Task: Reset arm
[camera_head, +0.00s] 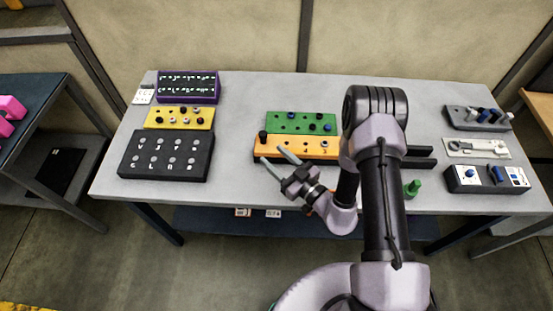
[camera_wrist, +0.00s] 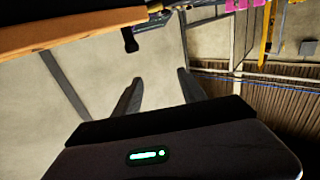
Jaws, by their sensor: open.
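My gripper (camera_head: 276,161) is at the front edge of the grey table, in front of the orange block. Its two fingers are apart with nothing between them. In the wrist view my gripper (camera_wrist: 160,90) shows its open fingers against the wall and floor behind. My arm is folded, with its elbow raised over the table right of centre. The orange block (camera_head: 290,148) carries a black knob at its left end and small pegs; my arm hides its right end.
A green block (camera_head: 300,122) lies behind the orange one. Black (camera_head: 165,156), yellow (camera_head: 179,117) and purple (camera_head: 188,87) panels fill the left. A green peg piece (camera_head: 412,189) stands near the front edge. The grey table (camera_head: 235,150) is bare left of centre.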

